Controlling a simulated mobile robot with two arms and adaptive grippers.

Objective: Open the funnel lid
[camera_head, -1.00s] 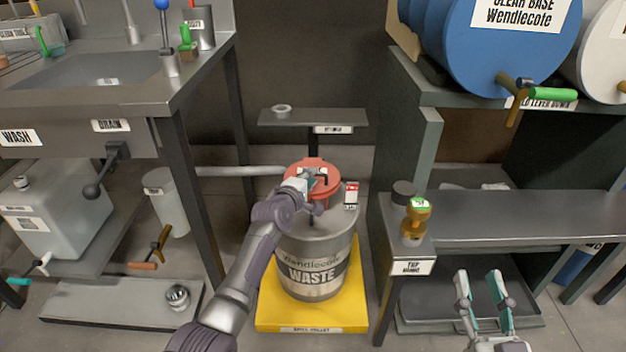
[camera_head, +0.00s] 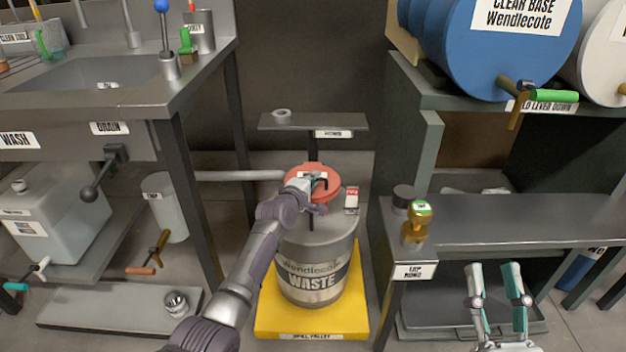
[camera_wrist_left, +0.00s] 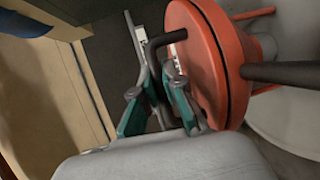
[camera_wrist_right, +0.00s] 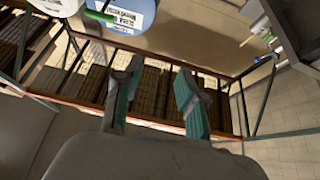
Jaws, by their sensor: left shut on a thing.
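The red funnel lid (camera_head: 309,173) sits closed on the red funnel on top of the grey waste drum (camera_head: 312,285). In the left wrist view the lid (camera_wrist_left: 205,65) has a dark bent handle (camera_wrist_left: 165,40) at its edge, and the funnel (camera_wrist_left: 262,45) shows behind it. My left gripper (camera_head: 318,182) is at the lid, its fingers shut on the lid handle; its fingers (camera_wrist_left: 158,90) show close around the handle in the left wrist view. My right gripper (camera_head: 498,270) is open and empty at the lower right, far from the drum.
The drum stands on a yellow spill pallet (camera_head: 275,325). A sink bench (camera_head: 160,90) is on the left, a shelf (camera_head: 550,215) with an amber bottle (camera_head: 415,225) on the right. A small stand (camera_head: 345,121) is behind the drum. Floor in front is partly free.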

